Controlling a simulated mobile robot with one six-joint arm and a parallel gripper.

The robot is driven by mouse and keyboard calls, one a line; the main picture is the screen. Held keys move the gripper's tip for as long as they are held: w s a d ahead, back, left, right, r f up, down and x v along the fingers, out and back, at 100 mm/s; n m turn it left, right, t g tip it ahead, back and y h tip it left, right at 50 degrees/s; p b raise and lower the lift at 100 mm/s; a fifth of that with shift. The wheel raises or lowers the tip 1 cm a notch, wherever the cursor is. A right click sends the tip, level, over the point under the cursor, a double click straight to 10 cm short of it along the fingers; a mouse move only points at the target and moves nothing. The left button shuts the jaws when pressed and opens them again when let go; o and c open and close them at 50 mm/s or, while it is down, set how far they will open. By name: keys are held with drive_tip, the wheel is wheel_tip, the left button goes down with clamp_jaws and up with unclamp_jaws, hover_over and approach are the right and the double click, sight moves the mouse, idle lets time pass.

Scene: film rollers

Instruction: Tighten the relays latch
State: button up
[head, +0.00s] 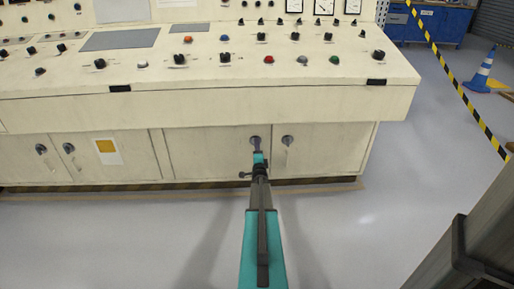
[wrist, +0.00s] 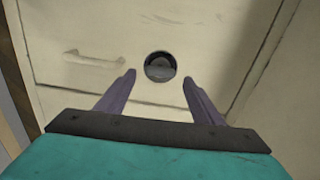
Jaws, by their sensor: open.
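The cream control cabinet has lower doors with round grey latches. One latch (head: 255,140) on the middle door is directly beyond my gripper (head: 257,152) in the head view. In the wrist view a round, dark-centred latch (wrist: 160,66) shows between and just beyond the tips of my gripper (wrist: 158,82). My gripper is open, with its two purple-grey fingers apart and nothing between them that I can see held. Whether the fingers touch the latch, I cannot tell. No readable label marks which latch is the relays one.
Another latch (head: 287,141) is close on the right, and two more are on the left doors. The console top (head: 210,70) overhangs the doors. A dark post (head: 470,240) stands at the near right. A striped barrier tape (head: 455,80) and a cone (head: 480,75) are farther right.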

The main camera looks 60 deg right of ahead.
drive_tip(key=p+v, duration=0.1)
drive_tip(key=v, duration=1)
idle(0.6)
